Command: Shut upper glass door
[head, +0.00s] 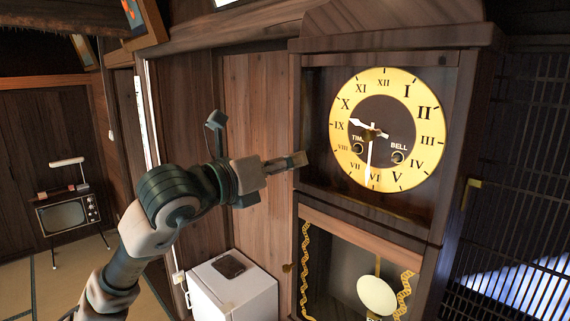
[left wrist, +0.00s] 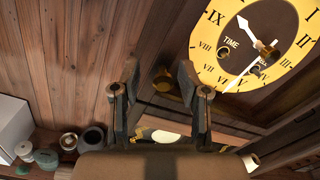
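The tall wooden clock has an upper glass door (head: 385,205) in a dark frame in front of the yellow dial (head: 425,165). The dial also shows in the left wrist view (left wrist: 205,65). I cannot tell whether the door sits flush with the case. My left gripper (head: 300,160) is at the left edge of the upper frame in the head view; contact is unclear. In the left wrist view its two fingers (left wrist: 160,85) stand apart, with a small brass knob (left wrist: 162,83) visible between them, farther off. My right gripper is not in view.
The lower glass door (head: 340,275) has a pendulum (head: 377,295) behind it. A brass fitting (head: 470,190) is on the clock's right side. A white cabinet (head: 235,295) stands below my left arm, and an old television (head: 68,215) is far left.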

